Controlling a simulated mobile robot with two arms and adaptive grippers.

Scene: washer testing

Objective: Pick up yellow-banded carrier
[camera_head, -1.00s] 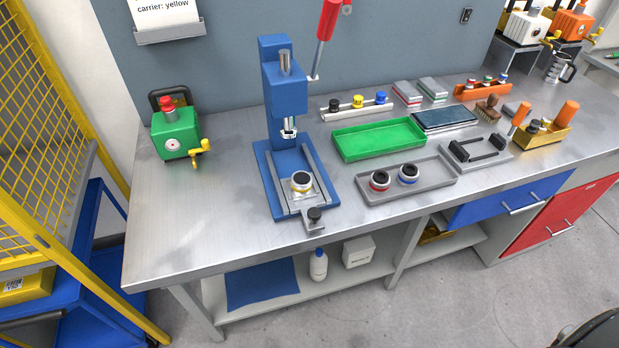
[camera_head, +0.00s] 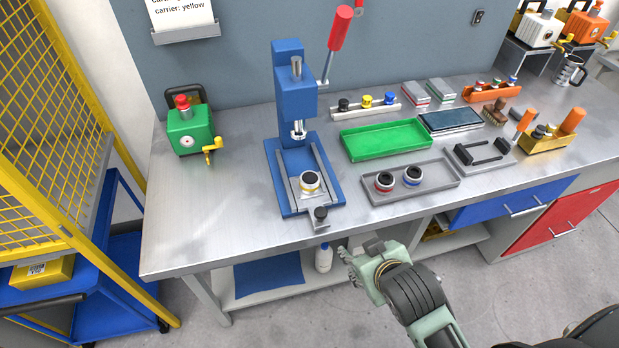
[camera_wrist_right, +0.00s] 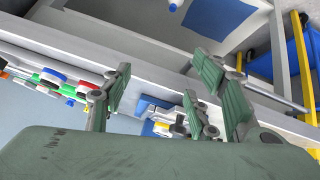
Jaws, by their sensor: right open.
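The yellow-banded carrier (camera_head: 310,183), a short white cylinder with a black top, sits upright on the sliding plate of the blue press (camera_head: 291,95). My right gripper (camera_head: 349,266) is in front of the bench edge, below and to the right of the carrier, apart from it. In the right wrist view its fingers (camera_wrist_right: 170,98) are spread, with nothing between them. The blue press base shows small and partly hidden behind the fingers there. My left gripper is in neither view.
A grey tray (camera_head: 446,188) with a red-banded carrier (camera_head: 384,181) and a blue-banded carrier (camera_head: 411,176) lies right of the press. A green tray (camera_head: 385,140) is behind it. A green pump-like unit (camera_head: 190,132) stands at left. The bench front left of the press is clear.

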